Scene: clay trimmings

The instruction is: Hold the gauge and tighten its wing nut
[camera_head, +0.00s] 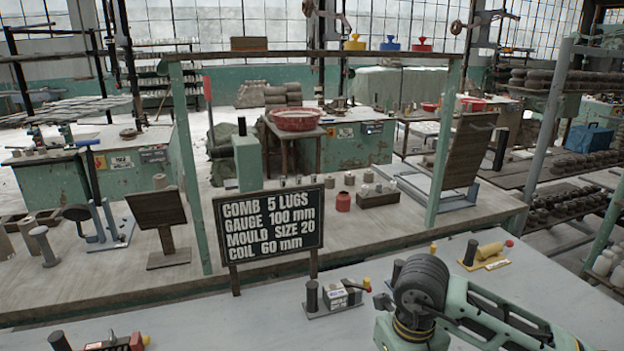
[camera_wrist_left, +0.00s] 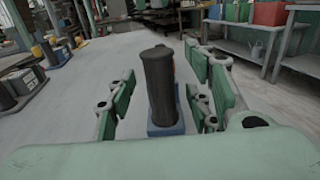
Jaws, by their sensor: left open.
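In the left wrist view a dark upright cylindrical post (camera_wrist_left: 158,85) stands on a blue base (camera_wrist_left: 165,128), with a little orange showing behind it. It appears to be a gauge handle; any wing nut is hidden. My left gripper (camera_wrist_left: 160,75) is open, its green fingers on either side of the post, with gaps visible. In the head view a gauge-like tool with a dark post and grey block (camera_head: 338,296) stands on the front table, and a yellow one (camera_head: 486,254) stands farther right. A red one (camera_head: 115,343) is cut off at the bottom left. My right gripper is not visible.
A sign (camera_head: 268,220) reading "GAUGE 100 mm" stands behind the front table (camera_head: 230,318). One of my arms (camera_head: 480,310) covers the table's lower right. More tools (camera_wrist_left: 30,80) line the left of the wrist view. Shelving (camera_wrist_left: 250,30) stands beyond the table edge.

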